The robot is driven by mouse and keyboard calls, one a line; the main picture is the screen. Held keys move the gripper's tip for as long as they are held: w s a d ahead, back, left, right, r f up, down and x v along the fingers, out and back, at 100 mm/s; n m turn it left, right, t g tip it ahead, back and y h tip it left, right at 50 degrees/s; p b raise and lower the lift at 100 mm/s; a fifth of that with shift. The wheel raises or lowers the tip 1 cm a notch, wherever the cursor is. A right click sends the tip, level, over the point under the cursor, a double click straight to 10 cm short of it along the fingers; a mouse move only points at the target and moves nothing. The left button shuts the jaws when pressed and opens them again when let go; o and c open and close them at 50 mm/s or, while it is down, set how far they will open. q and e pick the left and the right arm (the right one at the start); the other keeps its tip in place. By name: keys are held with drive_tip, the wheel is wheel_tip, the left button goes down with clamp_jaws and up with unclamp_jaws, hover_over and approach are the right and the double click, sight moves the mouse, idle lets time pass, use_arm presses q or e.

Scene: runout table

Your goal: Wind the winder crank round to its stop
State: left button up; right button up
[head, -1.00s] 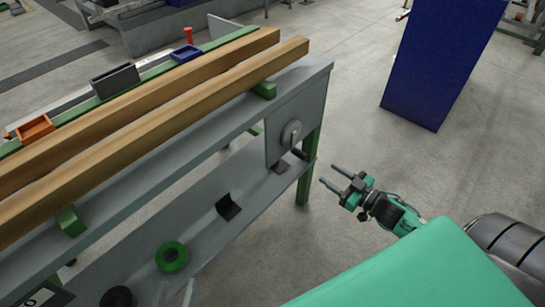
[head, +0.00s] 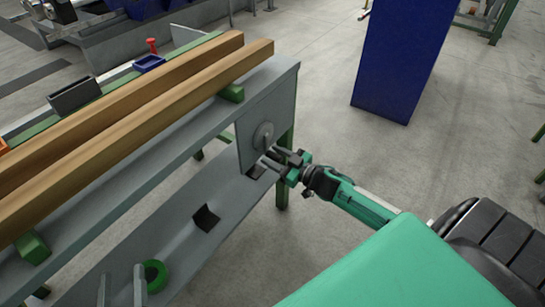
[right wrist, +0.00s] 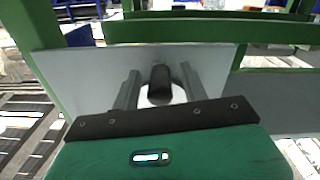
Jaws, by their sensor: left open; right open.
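The winder crank's pale round disc (head: 262,134) sits on the grey end panel of the runout table. In the right wrist view its dark handle (right wrist: 160,78) sticks out towards me, with part of the white disc showing behind it. My right gripper (head: 272,159) is open at the crank, one finger on each side of the handle. The wrist view shows small gaps beside the handle, so the fingers (right wrist: 159,82) are around it but not closed on it. Two grey fingers of my left gripper (head: 121,272) show at the bottom left, apart and empty.
Two long wooden beams (head: 150,105) lie along the table top (head: 285,72). A green ring (head: 155,275) and a dark bracket (head: 206,218) are on the lower shelf. A tall blue cabinet (head: 403,60) stands behind on open floor.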

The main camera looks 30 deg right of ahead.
use_arm(q)
drive_tip(key=shift+w+a+r, duration=0.1)
drive_tip(key=shift+r, duration=0.25)
use_arm(e)
drive_tip(key=shift+w+a, duration=0.2)
drive_tip(key=shift+w, duration=0.25)
clamp_jaws()
